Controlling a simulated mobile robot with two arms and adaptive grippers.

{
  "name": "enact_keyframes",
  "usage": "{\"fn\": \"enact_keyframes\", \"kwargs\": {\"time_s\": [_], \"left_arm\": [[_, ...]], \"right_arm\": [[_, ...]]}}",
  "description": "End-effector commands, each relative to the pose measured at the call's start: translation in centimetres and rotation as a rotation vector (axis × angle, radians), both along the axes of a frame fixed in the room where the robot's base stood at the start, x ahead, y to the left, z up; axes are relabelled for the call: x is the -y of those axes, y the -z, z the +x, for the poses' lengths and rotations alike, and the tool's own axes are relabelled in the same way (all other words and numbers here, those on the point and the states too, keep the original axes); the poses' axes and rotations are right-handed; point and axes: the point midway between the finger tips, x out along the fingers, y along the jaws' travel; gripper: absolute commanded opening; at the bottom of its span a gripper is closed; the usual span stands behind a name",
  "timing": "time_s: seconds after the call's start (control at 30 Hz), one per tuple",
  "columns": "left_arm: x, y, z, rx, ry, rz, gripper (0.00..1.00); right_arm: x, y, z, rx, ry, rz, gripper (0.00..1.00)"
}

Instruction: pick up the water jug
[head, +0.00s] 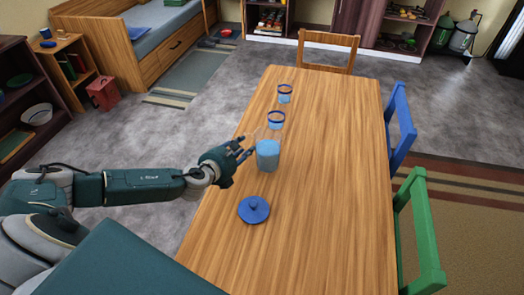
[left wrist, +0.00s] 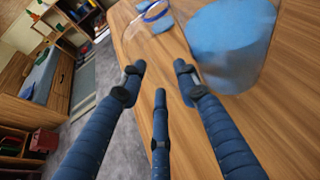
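The water jug (head: 267,157), clear with light blue water in it, stands upright on the wooden table left of its middle. A blue lid (head: 254,209) lies on the table in front of it. My left gripper (head: 241,150) is just left of the jug, its fingers pointing at it. In the left wrist view the gripper (left wrist: 160,72) has its fingers spread with nothing between them. There the jug (left wrist: 230,50) is beyond and right of the fingertips; a faint clear curve, perhaps its handle, shows ahead of them. I cannot tell whether any finger touches it. My right gripper is not in view.
Two blue-rimmed glasses, the nearer (head: 276,119) and the farther (head: 285,93), stand behind the jug. The right side of the table (head: 335,190) is clear. Chairs in blue (head: 402,127), green (head: 425,235) and wood (head: 328,42) stand around it.

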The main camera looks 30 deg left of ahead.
Motion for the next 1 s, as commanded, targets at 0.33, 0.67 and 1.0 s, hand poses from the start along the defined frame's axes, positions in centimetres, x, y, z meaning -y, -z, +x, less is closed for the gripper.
{"fn": "enact_keyframes", "kwargs": {"time_s": [0.33, 0.67, 1.0], "left_arm": [[0.0, 0.0, 0.0, 0.0, -0.001, 0.0, 0.0], [-0.1, -0.3, 0.1, 0.005, -0.002, -0.001, 0.0], [-0.1, -1.6, 0.1, 0.006, -0.003, -0.001, 0.0]], "right_arm": [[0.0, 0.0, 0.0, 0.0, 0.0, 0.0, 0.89], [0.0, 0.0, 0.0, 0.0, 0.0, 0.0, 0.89], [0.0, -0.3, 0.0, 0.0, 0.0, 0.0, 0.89]]}}
